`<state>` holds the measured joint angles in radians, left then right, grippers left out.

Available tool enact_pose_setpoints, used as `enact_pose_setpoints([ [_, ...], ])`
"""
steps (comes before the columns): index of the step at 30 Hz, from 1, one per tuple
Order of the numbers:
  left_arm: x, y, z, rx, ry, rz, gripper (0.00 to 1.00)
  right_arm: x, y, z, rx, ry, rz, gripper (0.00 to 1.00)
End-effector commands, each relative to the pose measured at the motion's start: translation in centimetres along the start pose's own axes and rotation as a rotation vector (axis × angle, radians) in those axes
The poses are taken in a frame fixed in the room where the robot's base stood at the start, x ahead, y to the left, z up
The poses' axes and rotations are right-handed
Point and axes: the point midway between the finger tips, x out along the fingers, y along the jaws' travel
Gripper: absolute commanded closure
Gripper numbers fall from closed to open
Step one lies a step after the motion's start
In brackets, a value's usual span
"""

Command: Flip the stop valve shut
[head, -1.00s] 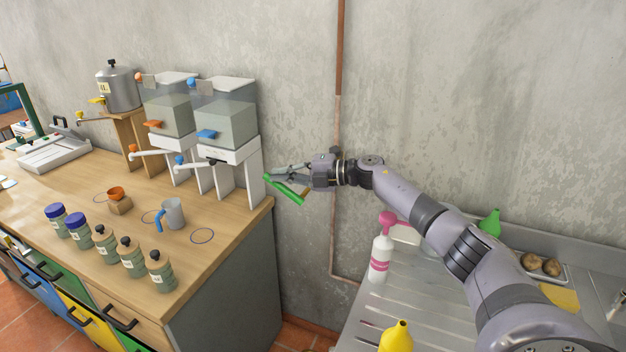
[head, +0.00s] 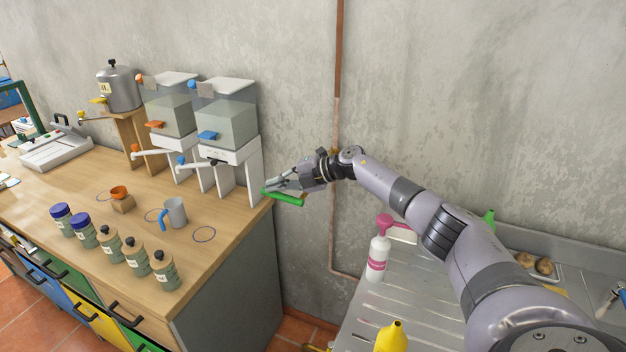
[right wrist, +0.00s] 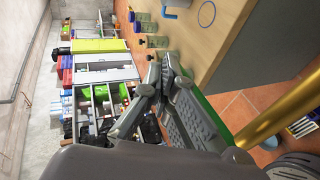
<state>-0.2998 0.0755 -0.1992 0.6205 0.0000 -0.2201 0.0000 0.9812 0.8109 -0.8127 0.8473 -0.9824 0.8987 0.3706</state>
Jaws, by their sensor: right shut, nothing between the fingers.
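The stop valve's green lever (head: 288,199) shows just below my right gripper in the head view, nearly level and sloping slightly down to the right. The valve body is hidden behind the gripper and arm, by the copper pipe. In the right wrist view, part of the green lever (right wrist: 216,108) shows beside the fingers, and a brass-coloured pipe (right wrist: 272,108) runs at the right. My right gripper (head: 270,190) is shut and empty, its fingers along the lever's upper side. I cannot tell whether they touch. My left gripper is not in view.
A wooden counter (head: 235,222) with two dispensers, a grey mug (head: 176,212) and several bottles stands left. A metal draining surface (head: 350,310) with a pink-topped bottle (head: 378,255) and a yellow bottle (head: 391,337) lies below my arm. The copper pipe (head: 338,80) runs up the wall.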

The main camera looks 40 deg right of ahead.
Motion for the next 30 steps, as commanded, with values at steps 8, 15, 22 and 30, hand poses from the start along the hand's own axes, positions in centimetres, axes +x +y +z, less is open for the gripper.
enact_pose_setpoints([
  [8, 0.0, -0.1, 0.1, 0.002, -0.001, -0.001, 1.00, 0.0, -0.1, 0.0, 0.000, 0.001, -0.001, 1.00],
  [15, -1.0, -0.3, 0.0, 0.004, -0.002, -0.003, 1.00, -0.7, 0.9, 0.0, 0.000, -0.001, 0.000, 1.00],
  [22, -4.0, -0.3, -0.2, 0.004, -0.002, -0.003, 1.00, -3.0, 3.9, 0.1, 0.001, -0.001, -0.001, 1.00],
  [30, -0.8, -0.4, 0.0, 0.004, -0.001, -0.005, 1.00, -5.1, 7.8, 0.8, -0.003, -0.003, 0.004, 1.00],
])
